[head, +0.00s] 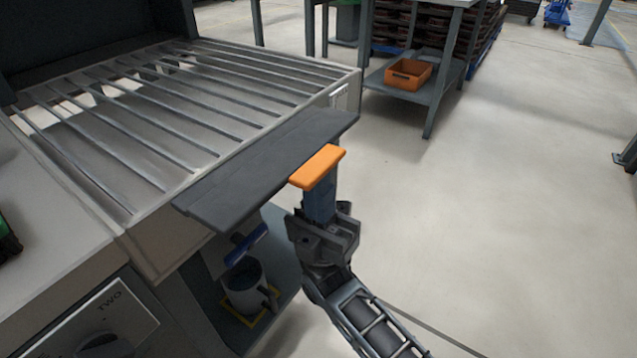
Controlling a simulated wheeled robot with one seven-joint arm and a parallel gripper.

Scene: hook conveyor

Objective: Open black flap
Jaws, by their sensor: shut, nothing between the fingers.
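The black flap (255,174) is a long dark panel along the front edge of the slatted conveyor bed, sticking out nearly level. An orange block (317,167) shows at the flap's front edge, right of its middle. My gripper (320,203) is shut and points up, just below the orange block. Its fingertips are close to the flap's front edge; the block partly hides them. I cannot tell whether they touch the flap or the block.
The slatted bed (190,105) lies behind the flap. Below it, a grey mug (245,284) and a blue-headed tool (246,243) are on a shelf. A control panel with a knob (103,346) is at lower left. An orange bin (408,74) sits on a rack; open floor is right.

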